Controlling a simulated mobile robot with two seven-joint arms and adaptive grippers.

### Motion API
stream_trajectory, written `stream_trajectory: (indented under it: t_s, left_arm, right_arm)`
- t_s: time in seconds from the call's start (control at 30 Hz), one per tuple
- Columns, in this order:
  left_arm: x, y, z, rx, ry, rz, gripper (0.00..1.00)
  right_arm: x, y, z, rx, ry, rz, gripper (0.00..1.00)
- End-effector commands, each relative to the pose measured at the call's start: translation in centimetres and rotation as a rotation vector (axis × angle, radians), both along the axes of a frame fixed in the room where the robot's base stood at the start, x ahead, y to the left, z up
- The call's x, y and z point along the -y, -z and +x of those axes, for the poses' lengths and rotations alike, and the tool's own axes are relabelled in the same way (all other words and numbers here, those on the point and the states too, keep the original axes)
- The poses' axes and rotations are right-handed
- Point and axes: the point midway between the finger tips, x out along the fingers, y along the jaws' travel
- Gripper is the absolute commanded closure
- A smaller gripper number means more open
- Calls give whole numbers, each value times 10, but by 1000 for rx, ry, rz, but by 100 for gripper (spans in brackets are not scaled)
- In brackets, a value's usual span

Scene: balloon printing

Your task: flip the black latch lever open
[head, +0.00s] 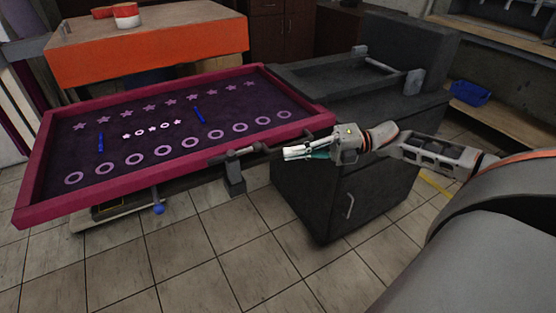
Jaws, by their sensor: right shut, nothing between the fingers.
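A pink-framed printing screen (172,168) with a dark mesh of stars and rings lies at the left and middle. A dark latch (236,157) sits at its near right edge, with a bar reaching toward the right and a block below it. I take this to be the black latch lever; its exact position is hard to tell at this size. My right gripper (288,153) comes in from the right, shut and empty, its fingertips just right of the latch bar. I cannot tell whether they touch it. My left gripper is out of view.
A dark cabinet (345,205) with a silver handle stands behind and below my right gripper. An orange-sided table (150,54) with a red-and-white container (126,14) is at the back left. A blue bin (470,93) lies on a right shelf. Tiled floor in front is clear.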

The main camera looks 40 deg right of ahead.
Motion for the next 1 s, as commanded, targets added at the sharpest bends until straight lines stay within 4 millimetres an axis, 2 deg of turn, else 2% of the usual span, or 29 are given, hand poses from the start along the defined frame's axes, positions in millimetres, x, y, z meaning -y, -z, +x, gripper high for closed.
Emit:
stream_trajectory:
  t_s: [0.1,0.3,1.0]
  left_arm:
    - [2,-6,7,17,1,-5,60]
    - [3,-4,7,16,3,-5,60]
    - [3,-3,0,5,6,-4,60]
  right_arm:
    - [19,0,0,-1,0,0,100]
    - [33,-2,0,0,-1,0,100]
    - [30,1,-1,-9,8,16,100]
